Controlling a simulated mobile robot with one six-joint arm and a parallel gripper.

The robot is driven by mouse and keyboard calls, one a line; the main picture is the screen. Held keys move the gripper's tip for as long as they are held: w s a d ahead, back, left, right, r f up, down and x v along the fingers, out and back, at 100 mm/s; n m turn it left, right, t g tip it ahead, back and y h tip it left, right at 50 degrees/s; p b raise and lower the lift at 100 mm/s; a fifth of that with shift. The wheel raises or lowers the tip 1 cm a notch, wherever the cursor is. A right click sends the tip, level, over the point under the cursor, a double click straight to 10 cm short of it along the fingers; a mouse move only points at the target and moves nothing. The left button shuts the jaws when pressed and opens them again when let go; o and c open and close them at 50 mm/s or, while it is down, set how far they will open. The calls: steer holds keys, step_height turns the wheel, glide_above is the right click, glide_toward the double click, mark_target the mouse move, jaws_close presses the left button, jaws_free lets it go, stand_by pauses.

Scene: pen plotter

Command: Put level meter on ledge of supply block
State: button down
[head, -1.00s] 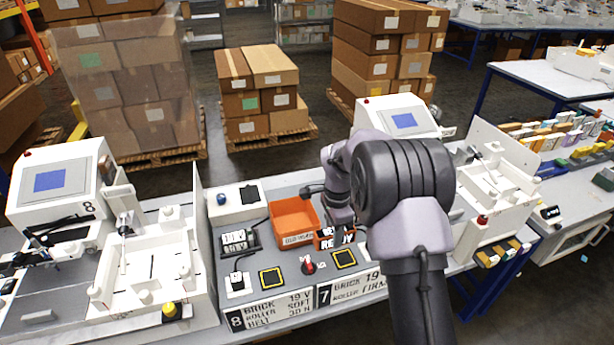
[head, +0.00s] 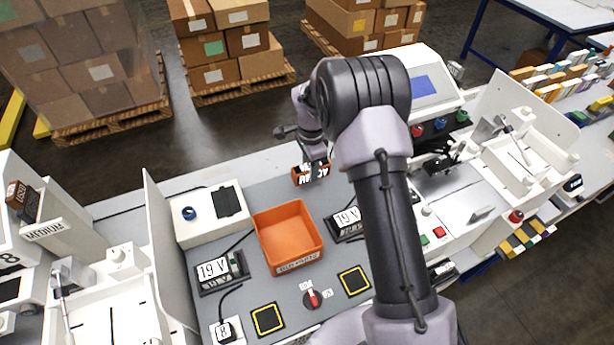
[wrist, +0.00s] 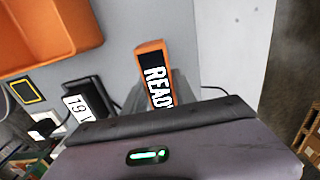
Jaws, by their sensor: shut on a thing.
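The level meter appears to be the orange device (wrist: 152,75) with a black and white READY label. It is in my gripper (wrist: 165,95), with its far end sticking out in the wrist view. In the head view the meter (head: 311,173) hangs below my gripper (head: 315,160), behind and right of the orange bin, and its label looks upside down. Two black blocks marked 19 V look like supply blocks: one left of the bin (head: 222,272) and one right of it (head: 347,224), partly behind my arm. The block also shows in the wrist view (wrist: 88,100). I cannot make out a ledge clearly.
The orange bin (head: 288,237) sits mid-bench and looks empty. A white box (head: 208,214) stands left of it. A red-knobbed switch (head: 313,298) and yellow-framed black pads (head: 268,319) lie in front. White fixtures flank both sides. The bench's back strip (head: 255,165) is mostly clear.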

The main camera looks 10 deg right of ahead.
steer(key=shift+f+b, duration=0.35)
steer(key=shift+f, duration=1.75)
steer(key=c, duration=1)
jaws_free()
steer(key=shift+w, duration=0.1)
